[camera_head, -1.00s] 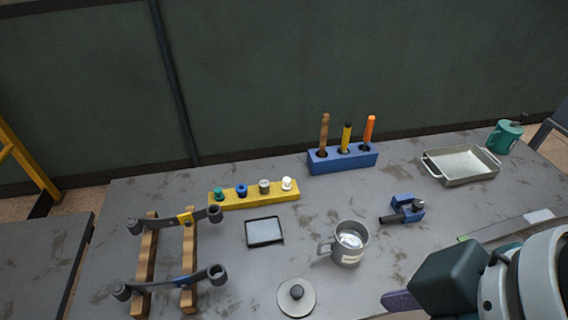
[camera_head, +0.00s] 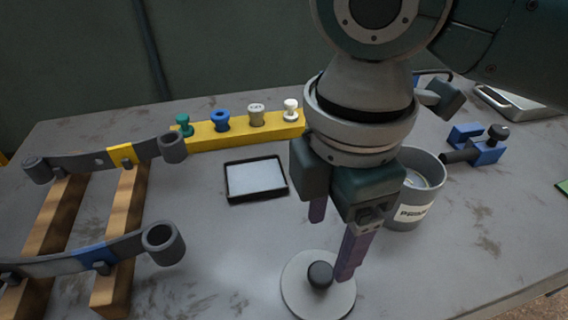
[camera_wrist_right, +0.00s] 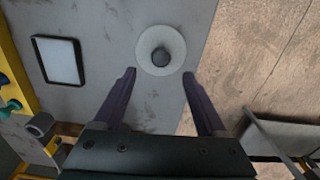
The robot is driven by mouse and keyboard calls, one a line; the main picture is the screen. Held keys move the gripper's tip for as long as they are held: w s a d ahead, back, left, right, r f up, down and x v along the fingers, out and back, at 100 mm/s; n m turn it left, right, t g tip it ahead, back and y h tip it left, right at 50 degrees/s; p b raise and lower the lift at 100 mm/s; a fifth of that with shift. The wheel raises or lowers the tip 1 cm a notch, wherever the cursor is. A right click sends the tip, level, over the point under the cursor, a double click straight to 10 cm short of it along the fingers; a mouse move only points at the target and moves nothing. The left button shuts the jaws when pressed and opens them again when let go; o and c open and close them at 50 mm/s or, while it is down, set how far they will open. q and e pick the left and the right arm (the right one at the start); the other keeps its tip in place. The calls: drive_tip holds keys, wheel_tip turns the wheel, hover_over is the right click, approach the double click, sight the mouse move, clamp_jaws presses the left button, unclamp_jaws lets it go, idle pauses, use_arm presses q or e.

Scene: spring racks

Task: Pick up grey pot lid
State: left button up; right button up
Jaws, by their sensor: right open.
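The grey pot lid (camera_head: 300,295), a flat round disc with a dark knob (camera_head: 320,274), lies on the table near its front edge. In the right wrist view the lid (camera_wrist_right: 150,62) lies beyond the fingertips, with its knob (camera_wrist_right: 161,57) roughly in line with the gap between them. My right gripper (camera_head: 332,245) is open and empty, pointing down above the lid. Its purple fingers also show in the right wrist view (camera_wrist_right: 159,72), spread apart. One finger overlaps the lid's far right part in the head view. My left gripper is not in view.
A grey labelled pot (camera_head: 412,205) stands just right of my right gripper. A small black-framed tray (camera_head: 256,179) lies behind left. A yellow block with several pegs (camera_head: 240,133) is at the back. Spring racks (camera_head: 125,215) fill the left. A blue clamp (camera_head: 480,150) lies right.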

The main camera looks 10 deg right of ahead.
sight(321, 271)
wheel_tip(321, 271, down, 4)
drive_tip(key=shift+s+r+b, duration=0.1)
drive_tip(key=shift+s+b, duration=0.05)
drive_tip(key=shift+b, duration=0.15)
wheel_tip(321, 271, down, 5)
drive_tip(key=shift+f+b, duration=0.2)
drive_tip(key=shift+b, duration=0.45)
clamp_jaws()
